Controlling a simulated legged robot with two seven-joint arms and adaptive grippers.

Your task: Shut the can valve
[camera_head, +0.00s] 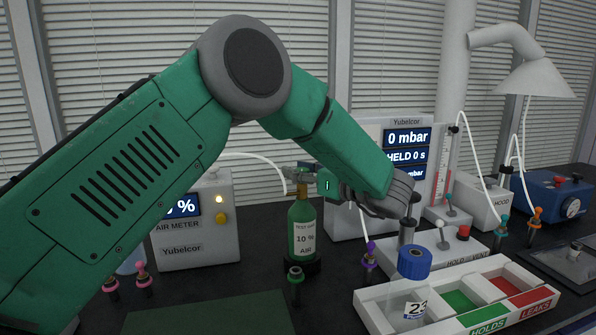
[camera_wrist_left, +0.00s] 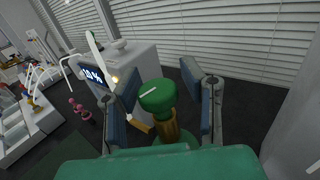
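The green test-gas can (camera_head: 303,215) stands upright on the bench and carries a white label reading 10 % AIR. My left gripper (camera_head: 300,180) is at the top of the can and hides most of the valve in the head view. In the left wrist view the can valve shows as a round green knob (camera_wrist_left: 157,97) with a white line, on a brass stem (camera_wrist_left: 166,128). The fingers of my left gripper (camera_wrist_left: 163,84) are open on either side of the knob, with a clear gap on the right. My right gripper is not in view.
The air meter (camera_head: 197,240) stands left of the can. A pressure unit (camera_head: 410,137) reading 0 mbar stands behind on the right. A white tray (camera_head: 365,309) with a blue-capped jar (camera_head: 414,258) is front right. Small coloured connectors stand around the can.

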